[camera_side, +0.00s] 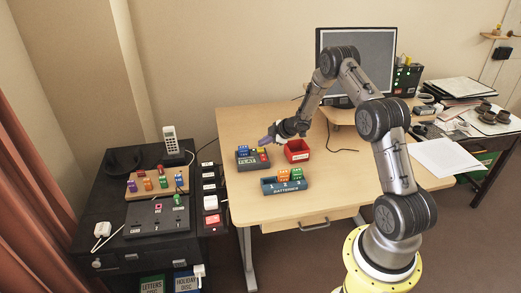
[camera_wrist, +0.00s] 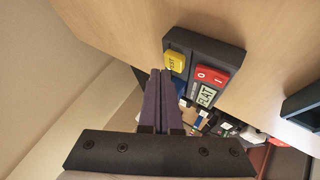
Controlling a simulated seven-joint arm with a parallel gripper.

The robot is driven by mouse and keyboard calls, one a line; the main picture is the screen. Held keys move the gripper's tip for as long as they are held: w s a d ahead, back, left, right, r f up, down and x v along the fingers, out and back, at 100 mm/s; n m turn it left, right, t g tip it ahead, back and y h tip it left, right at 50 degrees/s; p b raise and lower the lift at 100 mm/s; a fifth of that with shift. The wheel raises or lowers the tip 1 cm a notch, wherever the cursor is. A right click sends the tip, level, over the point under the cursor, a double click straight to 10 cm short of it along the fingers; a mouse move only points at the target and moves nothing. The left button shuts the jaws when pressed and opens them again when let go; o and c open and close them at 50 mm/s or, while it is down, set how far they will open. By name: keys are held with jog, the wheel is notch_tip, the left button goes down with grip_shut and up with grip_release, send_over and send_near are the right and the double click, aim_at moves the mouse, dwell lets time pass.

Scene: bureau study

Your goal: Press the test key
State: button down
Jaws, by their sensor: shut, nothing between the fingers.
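The dark grey tester (camera_wrist: 206,45) sits on the desk. It carries a yellow key marked TEST (camera_wrist: 174,62), a red rocker switch (camera_wrist: 211,75) marked 0 and I, and a small display (camera_wrist: 206,96) reading FLAT. In the side view the tester (camera_side: 253,165) is at the desk's left part, with a blue item on it. My gripper (camera_wrist: 161,71) is shut and empty, its purple fingers together. The fingertips show just left of and below the yellow key in the wrist view. In the side view my gripper (camera_side: 266,141) is above the tester. I cannot tell whether it touches.
A red bin (camera_side: 297,158) stands right of the tester. A blue battery holder (camera_side: 268,189) with orange and green batteries is in front. A monitor (camera_side: 356,62) stands at the back. A black cabinet (camera_side: 105,210) with a telephone (camera_side: 170,141) is left. The desk's front is clear.

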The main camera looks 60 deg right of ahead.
aim_at(263, 150)
jog(key=shift+r, duration=0.2)
jog(key=shift+r, duration=2.5)
jog(key=shift+w, duration=0.1)
